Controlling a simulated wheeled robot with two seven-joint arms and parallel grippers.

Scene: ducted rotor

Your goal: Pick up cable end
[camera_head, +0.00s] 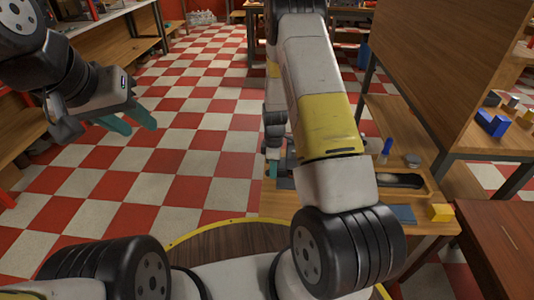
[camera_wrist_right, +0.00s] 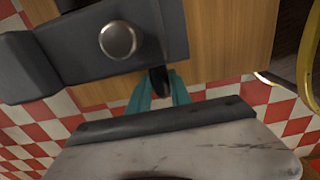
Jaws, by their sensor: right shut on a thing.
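A black cable end (camera_wrist_right: 159,80) shows in the right wrist view, between the teal fingers of my right gripper (camera_wrist_right: 160,92). That gripper is shut on it, beside a dark grey block-shaped fixture (camera_wrist_right: 80,48) with a round metal knob. The rest of the cable cannot be made out. In the head view my right arm hides most of this spot; only a little teal of the right gripper shows left of the arm. My left gripper (camera_head: 138,121) is at the left of the head view, its teal fingers apart and empty, above the checkered floor.
The wooden workbench (camera_head: 432,227) is right of my right arm. A tall wooden panel (camera_head: 440,65) stands behind. The floor at left is clear.

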